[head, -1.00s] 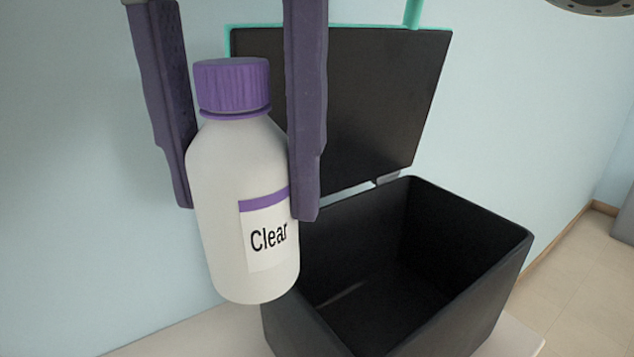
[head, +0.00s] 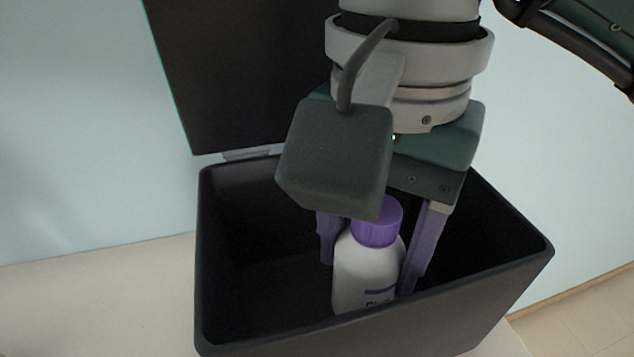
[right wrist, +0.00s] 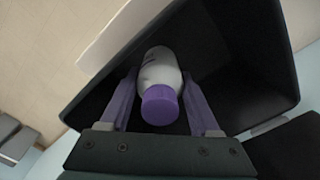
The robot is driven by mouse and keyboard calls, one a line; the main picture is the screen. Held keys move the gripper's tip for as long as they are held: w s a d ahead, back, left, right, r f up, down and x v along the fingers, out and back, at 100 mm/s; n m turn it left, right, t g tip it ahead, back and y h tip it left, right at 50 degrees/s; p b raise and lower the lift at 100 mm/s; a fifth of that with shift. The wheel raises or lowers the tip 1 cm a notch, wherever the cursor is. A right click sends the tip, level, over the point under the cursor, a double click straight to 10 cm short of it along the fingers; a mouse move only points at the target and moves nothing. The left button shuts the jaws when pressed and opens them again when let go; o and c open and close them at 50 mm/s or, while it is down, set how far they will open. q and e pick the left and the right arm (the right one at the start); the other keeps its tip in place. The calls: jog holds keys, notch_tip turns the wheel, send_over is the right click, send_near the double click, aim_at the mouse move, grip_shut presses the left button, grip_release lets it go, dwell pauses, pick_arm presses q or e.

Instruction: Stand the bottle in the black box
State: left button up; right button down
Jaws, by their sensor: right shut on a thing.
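The white bottle (head: 366,275) with a purple cap is inside the black box (head: 376,337), close to its near wall. It looks about upright. The near wall hides its base, so I cannot tell whether it touches the floor of the box. My right gripper (head: 370,270) reaches down into the box with its purple fingers on both sides of the bottle, shut on it. In the right wrist view the bottle (right wrist: 160,68) lies between the two fingers (right wrist: 158,98). My left gripper is not in view.
The box's lid (head: 225,75) stands open at the back left. The box stands on a pale tabletop (head: 100,295), clear on its left. Inside, free room shows to the left of the bottle. A pale blue wall (head: 75,130) is behind.

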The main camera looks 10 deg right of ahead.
aim_at(364, 291)
jog(key=shift+f, duration=2.7)
jog(key=shift+f, duration=0.1)
jog(key=shift+f, duration=0.15)
jog(key=shift+c, duration=0.6)
grip_release()
jog(key=shift+d, duration=0.1)
notch_tip(364, 291, up, 13)
jog(key=shift+f, duration=0.2)
